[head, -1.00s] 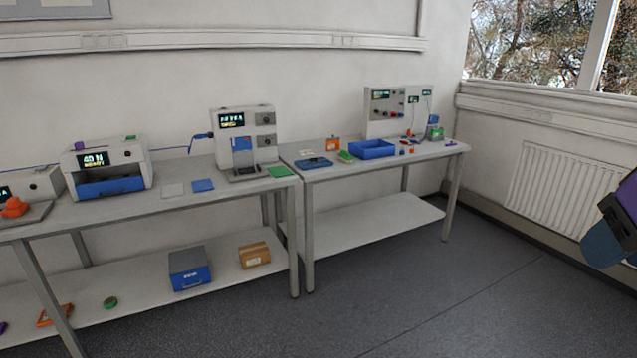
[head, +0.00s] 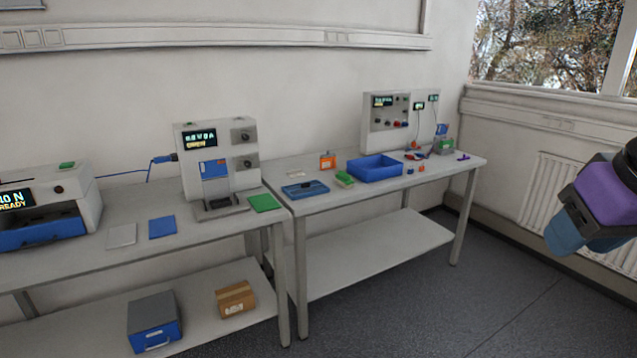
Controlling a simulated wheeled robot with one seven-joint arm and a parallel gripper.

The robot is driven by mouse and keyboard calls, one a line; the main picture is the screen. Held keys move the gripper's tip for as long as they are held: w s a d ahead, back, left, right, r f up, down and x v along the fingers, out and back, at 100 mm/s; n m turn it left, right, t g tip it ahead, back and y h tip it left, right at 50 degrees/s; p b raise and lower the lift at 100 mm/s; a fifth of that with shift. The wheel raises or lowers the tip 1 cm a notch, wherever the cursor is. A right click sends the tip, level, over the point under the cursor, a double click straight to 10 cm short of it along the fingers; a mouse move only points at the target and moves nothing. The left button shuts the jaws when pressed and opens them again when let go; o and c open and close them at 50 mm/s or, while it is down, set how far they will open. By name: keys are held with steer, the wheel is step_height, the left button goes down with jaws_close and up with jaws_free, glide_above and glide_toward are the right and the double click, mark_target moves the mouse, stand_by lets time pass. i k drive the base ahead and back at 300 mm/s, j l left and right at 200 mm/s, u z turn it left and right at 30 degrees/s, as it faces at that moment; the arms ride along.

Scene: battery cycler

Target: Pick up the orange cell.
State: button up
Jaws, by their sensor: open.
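A small upright orange block with a dark top (head: 327,161) stands toward the back left of the right bench; it may be the orange cell. Smaller orange or red pieces (head: 410,169) lie right of the blue tray, too small to make out. A purple and blue part of my arm shows at the right edge, well apart from the bench. No gripper fingers can be made out.
The right bench (head: 310,207) also holds a blue open tray (head: 375,169), a green block (head: 344,179), a flat blue item (head: 305,189) and a panel instrument (head: 386,122). The left bench (head: 85,262) carries more instruments. Dark floor (head: 470,300) in front is clear.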

mark_target(328, 163)
steer(key=i+l+z, duration=0.1)
steer(key=i+z, duration=0.15)
steer(key=i, duration=1.8)
steer(key=i+u, duration=0.4)
steer(key=i+l+u, duration=0.1)
steer(key=i+u, duration=0.25)
steer(key=i, duration=0.15)
steer(key=i+l+u, duration=0.25)
steer(key=i+u, duration=0.15)
